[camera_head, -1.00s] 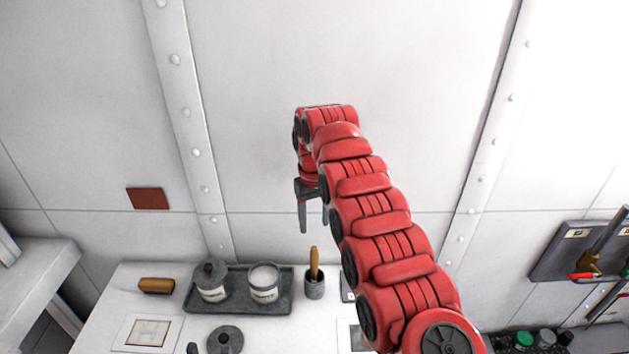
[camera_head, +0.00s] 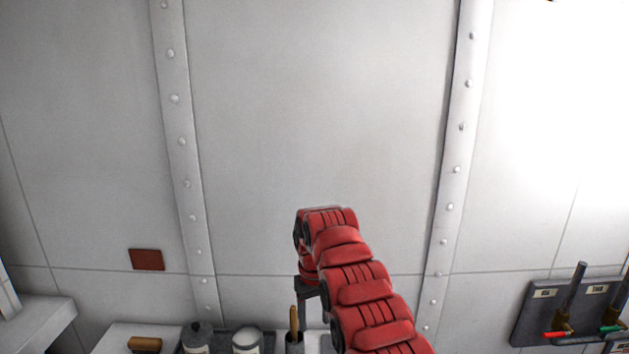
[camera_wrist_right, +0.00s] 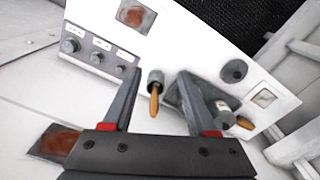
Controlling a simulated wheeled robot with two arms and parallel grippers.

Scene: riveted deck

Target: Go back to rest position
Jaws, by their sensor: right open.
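My right arm, red and segmented, comes in from the bottom right of the head view. My right gripper (camera_head: 312,306) points down above the white table, near the dark cup with a wooden-handled tool (camera_head: 294,320). In the right wrist view its two dark fingers (camera_wrist_right: 157,103) are spread apart with nothing between their tips. The cup with the tool (camera_wrist_right: 155,84) shows beyond and between the fingers there. My left gripper is not in the head view.
A riveted wall (camera_head: 320,120) rises behind; a valve panel (camera_head: 530,322) is at right.

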